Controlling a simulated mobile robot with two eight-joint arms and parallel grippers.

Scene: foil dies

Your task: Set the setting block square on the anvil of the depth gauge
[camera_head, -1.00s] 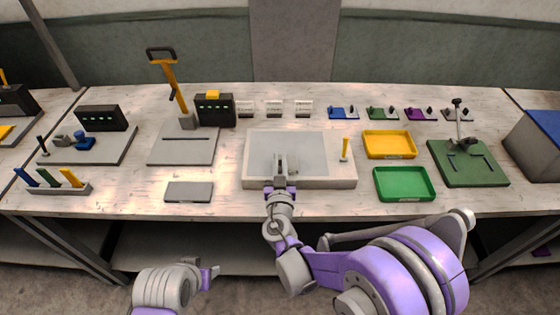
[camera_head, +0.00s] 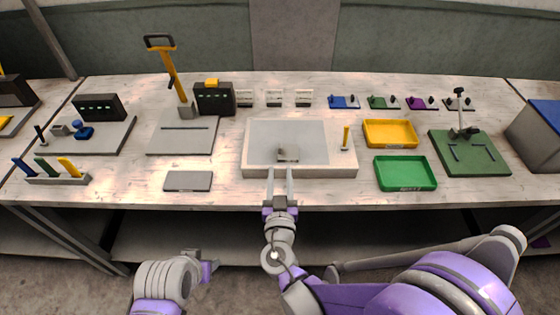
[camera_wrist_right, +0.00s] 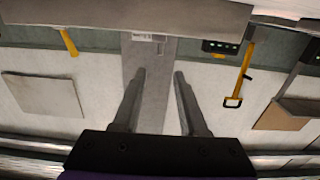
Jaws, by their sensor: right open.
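A small grey block (camera_head: 288,153), which looks like the setting block, lies on the pale recessed plate (camera_head: 257,168) at the middle of the bench. My right gripper (camera_head: 280,173) is open and empty at the plate's front edge, short of the block. In the right wrist view its two fingers (camera_wrist_right: 160,74) stand apart with nothing between them. A green base with a small dark stand (camera_head: 480,167) at the right may be the depth gauge; I cannot make out its anvil. My left gripper (camera_head: 206,258) is low in front of the bench, its jaw state unclear.
A yellow tray (camera_head: 390,146) and a green tray (camera_head: 405,187) stand right of the plate. A short yellow post (camera_head: 346,134) rises from the plate's right side. A yellow-handled press (camera_head: 172,75) stands at the left. A flat grey slab (camera_head: 188,181) lies at the front left.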

